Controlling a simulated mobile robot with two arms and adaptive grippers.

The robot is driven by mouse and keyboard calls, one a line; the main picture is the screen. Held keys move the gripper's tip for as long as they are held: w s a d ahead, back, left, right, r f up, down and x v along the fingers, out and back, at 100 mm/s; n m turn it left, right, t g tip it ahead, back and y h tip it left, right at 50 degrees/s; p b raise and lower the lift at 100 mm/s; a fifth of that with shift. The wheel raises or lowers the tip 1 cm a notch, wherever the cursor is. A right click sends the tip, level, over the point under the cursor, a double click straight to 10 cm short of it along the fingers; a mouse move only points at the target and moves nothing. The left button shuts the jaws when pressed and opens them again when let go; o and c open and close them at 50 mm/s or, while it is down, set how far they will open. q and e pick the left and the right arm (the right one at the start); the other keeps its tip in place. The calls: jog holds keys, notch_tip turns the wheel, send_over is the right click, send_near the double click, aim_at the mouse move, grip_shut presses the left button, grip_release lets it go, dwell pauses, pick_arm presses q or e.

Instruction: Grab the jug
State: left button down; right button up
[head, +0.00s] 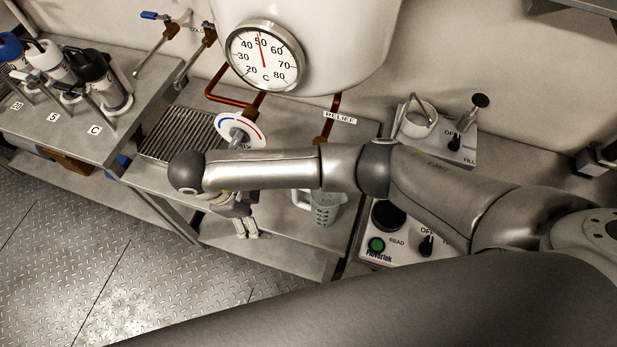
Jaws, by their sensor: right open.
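The jug (325,209) is a translucent, pale greenish vessel with markings on its side. It stands on the metal bench just below my right arm, which hides its upper part. A pale piece at its left side looks like its handle, but the arm partly covers it. My right gripper (246,230) hangs below the wrist at the bench's front edge, left of the jug and apart from it. Its two light fingertips show with a gap between them and nothing in it. My left gripper is not in view.
A round temperature gauge (265,55) sits on a white tank behind. A red-and-blue dial (240,131) stands close behind my right arm. A control box (397,247) with a green button is right of the jug.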

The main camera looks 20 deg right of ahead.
aim_at(313, 195)
jog(key=d+p, duration=0.2)
jog(key=d, duration=0.2)
jog(key=d+p, duration=0.2)
jog(key=d, duration=0.2)
jog(key=d+r+p, duration=0.1)
jog(key=d+p, duration=0.1)
jog(key=d, duration=0.2)
jog(key=shift+p, duration=0.4)
jog(key=p+x, duration=0.1)
jog(key=x, duration=0.2)
jog(key=shift+d+f, duration=0.1)
jog(key=shift+w+f, duration=0.1)
jog(key=shift+f, duration=0.1)
jog(key=c, duration=0.6)
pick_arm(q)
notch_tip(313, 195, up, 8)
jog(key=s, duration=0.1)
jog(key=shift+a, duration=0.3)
pick_arm(e)
jog(key=c, duration=0.6)
